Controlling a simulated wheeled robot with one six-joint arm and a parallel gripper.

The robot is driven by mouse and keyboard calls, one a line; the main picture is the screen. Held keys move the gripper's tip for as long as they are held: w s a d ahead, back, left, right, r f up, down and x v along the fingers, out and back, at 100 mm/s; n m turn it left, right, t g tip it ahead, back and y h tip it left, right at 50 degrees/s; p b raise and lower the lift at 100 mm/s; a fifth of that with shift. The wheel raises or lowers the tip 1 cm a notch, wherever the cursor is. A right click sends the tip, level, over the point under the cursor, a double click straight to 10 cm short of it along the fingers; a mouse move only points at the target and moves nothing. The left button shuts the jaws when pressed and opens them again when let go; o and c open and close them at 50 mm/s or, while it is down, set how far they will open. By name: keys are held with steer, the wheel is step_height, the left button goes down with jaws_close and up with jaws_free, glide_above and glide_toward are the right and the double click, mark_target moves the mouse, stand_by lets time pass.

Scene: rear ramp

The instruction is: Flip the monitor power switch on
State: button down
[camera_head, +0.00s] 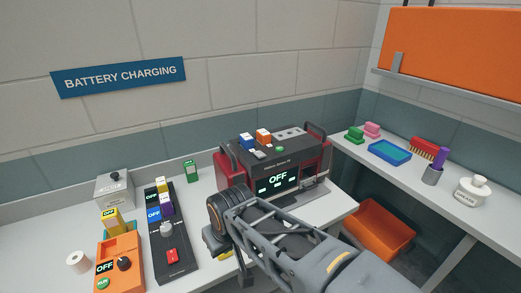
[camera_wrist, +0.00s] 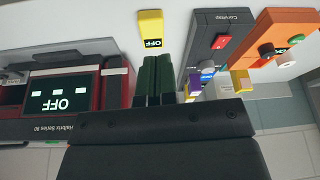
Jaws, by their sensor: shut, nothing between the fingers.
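The monitor, a dark unit with red sides (camera_head: 227,170), stands on the bench, and its lit screen (camera_head: 278,178) reads OFF. It shows upside down at the left of the wrist view (camera_wrist: 97,92). I cannot make out its power switch for sure. My gripper (camera_wrist: 156,60) is shut and empty, its fingertips beside the monitor and close to a yellow block marked OFF (camera_wrist: 151,24). In the head view my arm covers the area in front of the monitor and the fingertips are hidden.
Left of the monitor stand a black unit (camera_head: 173,258) with a red button, an orange unit (camera_head: 123,247) reading OFF, and a grey box (camera_head: 114,190). A green item (camera_head: 191,171) stands behind. An orange bin (camera_head: 380,226) is below the right shelf, which holds a blue tray (camera_head: 390,150).

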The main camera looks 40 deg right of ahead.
steer(key=w+d+r+p, duration=0.2)
steer(key=w+d+r, duration=0.25)
steer(key=r, duration=0.25)
steer(key=w+d+r+p, duration=0.3)
steer(key=w+d+r, duration=0.15)
steer(key=r, duration=0.25)
step_height(320, 180, up, 9)
steer(key=m+g+p, duration=0.1)
steer(key=p, duration=0.3)
glide_above(262, 155)
steer(key=s, duration=0.3)
steer(key=shift+w+a+f, duration=0.1)
steer(key=shift+w+a, duration=0.1)
steer(key=shift+w, duration=0.05)
steer(key=shift+m, duration=0.3)
steer(key=x, duration=0.4)
steer(key=p+x, duration=0.1)
steer(key=x, duration=0.7)
steer(key=shift+s+d, duration=0.1)
steer(key=shift+s, duration=0.2)
steer(key=shift+s+f+p, duration=0.1)
steer(key=shift+f+p, duration=0.2)
steer(key=shift+f, duration=0.7)
